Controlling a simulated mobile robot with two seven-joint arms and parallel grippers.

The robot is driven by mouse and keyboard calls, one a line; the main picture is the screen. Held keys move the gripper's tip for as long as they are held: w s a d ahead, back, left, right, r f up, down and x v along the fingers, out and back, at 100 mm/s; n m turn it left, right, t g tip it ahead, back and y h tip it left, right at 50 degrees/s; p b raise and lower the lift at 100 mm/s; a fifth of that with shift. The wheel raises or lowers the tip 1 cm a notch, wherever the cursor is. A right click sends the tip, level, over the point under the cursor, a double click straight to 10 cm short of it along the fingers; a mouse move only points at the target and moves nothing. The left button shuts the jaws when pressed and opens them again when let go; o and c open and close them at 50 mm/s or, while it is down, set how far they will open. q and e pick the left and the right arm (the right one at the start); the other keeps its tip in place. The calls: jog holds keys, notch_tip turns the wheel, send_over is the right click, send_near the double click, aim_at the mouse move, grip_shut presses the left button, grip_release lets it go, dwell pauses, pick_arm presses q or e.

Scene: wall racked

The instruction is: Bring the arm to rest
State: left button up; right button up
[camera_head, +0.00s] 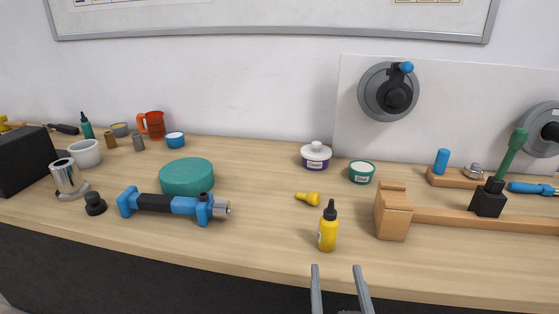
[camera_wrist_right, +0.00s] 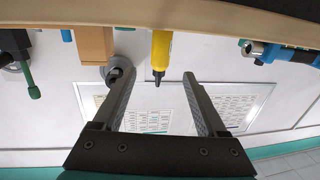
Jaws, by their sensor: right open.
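My right gripper (camera_head: 336,268) shows at the bottom of the head view, its two fingers apart and nothing between them. It is at the front edge of the workbench (camera_head: 270,235), just nearer than a yellow dropper bottle (camera_head: 328,230) that stands upright. In the right wrist view the picture is upside down. There the open fingers (camera_wrist_right: 159,76) point toward the yellow bottle (camera_wrist_right: 161,52), which appears beyond them and apart from them. My left gripper is in neither view.
A wooden block with a rail (camera_head: 393,212) lies right of the bottle. A small yellow piece (camera_head: 308,198), a blue-black tool (camera_head: 170,204) and a green disc (camera_head: 187,176) lie to the left. A wall panel (camera_head: 450,110) carries a round dial (camera_head: 388,92). The bench front between tool and bottle is clear.

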jog(key=s+d+f+m+g+h, duration=0.1)
jog(key=s+d+f+g+h, duration=0.1)
jog(key=d+f+g, duration=0.3)
jog(key=s+a+f+n+g+y, duration=0.1)
jog(key=s+f+n+g+y, duration=0.3)
jog(key=s+f+g, duration=0.8)
jog(key=s+f+t, duration=0.2)
jog(key=s+f, duration=0.1)
jog(key=f, duration=1.8)
jog(key=s+d+f+g, duration=0.1)
jog(key=s+d+f, duration=0.3)
jog(key=s+f, duration=0.9)
jog(key=shift+s+f+n, duration=0.25)
jog(key=shift+s+n, duration=0.15)
jog(key=shift+s, duration=0.05)
